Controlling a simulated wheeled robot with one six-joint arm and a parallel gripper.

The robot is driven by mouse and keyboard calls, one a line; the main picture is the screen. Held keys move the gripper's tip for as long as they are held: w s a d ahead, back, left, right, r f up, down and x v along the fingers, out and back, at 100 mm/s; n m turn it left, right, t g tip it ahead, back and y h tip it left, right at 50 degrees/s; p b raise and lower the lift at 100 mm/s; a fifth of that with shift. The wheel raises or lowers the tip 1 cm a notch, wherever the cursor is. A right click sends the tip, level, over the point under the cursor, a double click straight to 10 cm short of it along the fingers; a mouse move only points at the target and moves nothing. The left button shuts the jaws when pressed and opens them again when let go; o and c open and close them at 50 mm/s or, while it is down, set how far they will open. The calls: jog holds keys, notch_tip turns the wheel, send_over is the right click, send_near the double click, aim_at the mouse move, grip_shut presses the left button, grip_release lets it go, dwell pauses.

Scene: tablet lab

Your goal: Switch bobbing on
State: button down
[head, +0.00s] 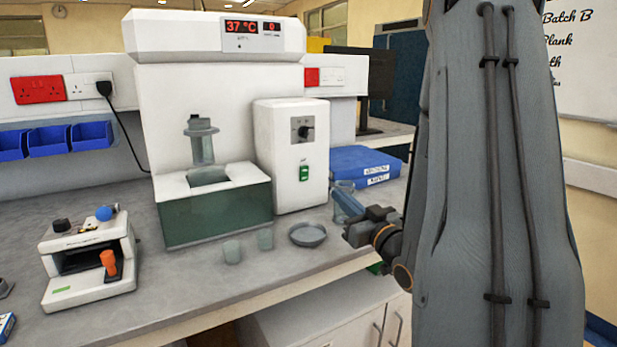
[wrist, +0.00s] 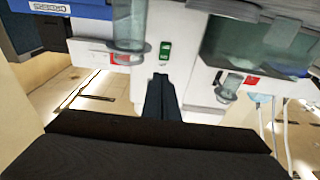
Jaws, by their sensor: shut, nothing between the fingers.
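The white drive box (head: 290,160) stands on the bench beside the water tank (head: 215,215). It has a dark knob (head: 306,133) and, below it, a green rocker switch (head: 304,172). The switch also shows in the wrist view (wrist: 164,50), just beyond my fingertips; I cannot tell which way it is tipped. A clear basket assembly (head: 201,143) hangs over the tank. My gripper (head: 350,235) is shut and empty, right of and lower than the switch in the head view, apart from it. Its dark fingers (wrist: 160,78) point toward the box in the wrist view, which appears upside down.
A glass beaker (head: 345,203) stands close behind my gripper. A small white device (head: 88,260) is at left.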

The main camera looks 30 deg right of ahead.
jog(key=p, duration=0.3)
send_near(305, 169)
jog(key=w, duration=0.4)
jog(key=w+r, duration=0.1)
jog(key=w, duration=0.1)
jog(key=shift+w, duration=0.2)
